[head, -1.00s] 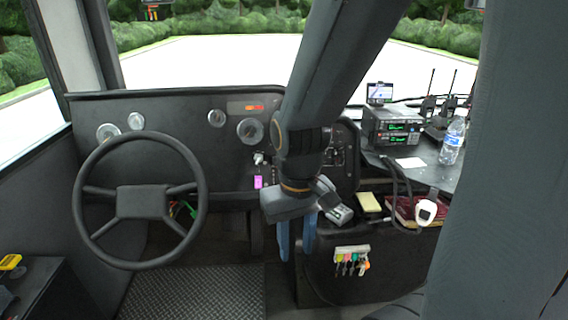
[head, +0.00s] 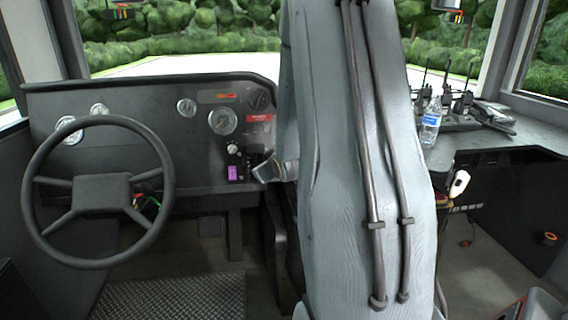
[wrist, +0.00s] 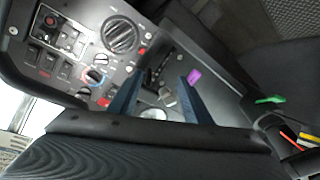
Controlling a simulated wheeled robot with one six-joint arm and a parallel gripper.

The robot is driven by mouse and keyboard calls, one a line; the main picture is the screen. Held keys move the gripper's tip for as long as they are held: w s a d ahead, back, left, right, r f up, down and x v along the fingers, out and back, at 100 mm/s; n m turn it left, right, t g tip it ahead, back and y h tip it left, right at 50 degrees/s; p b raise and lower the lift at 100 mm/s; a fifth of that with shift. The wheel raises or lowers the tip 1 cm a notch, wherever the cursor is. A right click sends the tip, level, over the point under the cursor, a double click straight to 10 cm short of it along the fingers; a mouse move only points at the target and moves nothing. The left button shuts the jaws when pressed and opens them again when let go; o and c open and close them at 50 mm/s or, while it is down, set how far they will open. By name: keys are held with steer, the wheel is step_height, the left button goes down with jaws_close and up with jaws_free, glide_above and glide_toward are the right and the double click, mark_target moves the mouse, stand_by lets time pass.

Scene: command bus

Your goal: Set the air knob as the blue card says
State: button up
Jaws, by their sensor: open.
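In the wrist view a dark control panel carries a large black dial (wrist: 120,35), a smaller knob with a blue and red ring (wrist: 95,77) and another small knob (wrist: 84,93). Their markings are too small to read, so I cannot tell which is the air knob. My gripper (wrist: 156,78) is open, its two blue fingers apart, with nothing seen held. Its left finger is in front of the panel edge near the small knobs; contact cannot be told. I cannot make out a blue card in either view.
A steering wheel (head: 100,195) stands at left before the dashboard with gauges (head: 223,121). A purple tag (head: 236,173) hangs by the dash; it also shows in the wrist view (wrist: 194,76). A water bottle (head: 431,122) and radios stand on the right shelf (head: 480,142).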

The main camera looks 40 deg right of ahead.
steer(key=d+n+t+h+b, duration=0.15)
steer(key=d+t+b, duration=0.35)
steer(key=d, duration=0.8)
steer(key=x, duration=0.7)
steer(key=shift+f+h, duration=0.15)
steer(key=shift+h, duration=0.2)
steer(key=shift+w+m, duration=0.15)
steer(key=shift+m, duration=0.1)
steer(key=shift+c, duration=0.6)
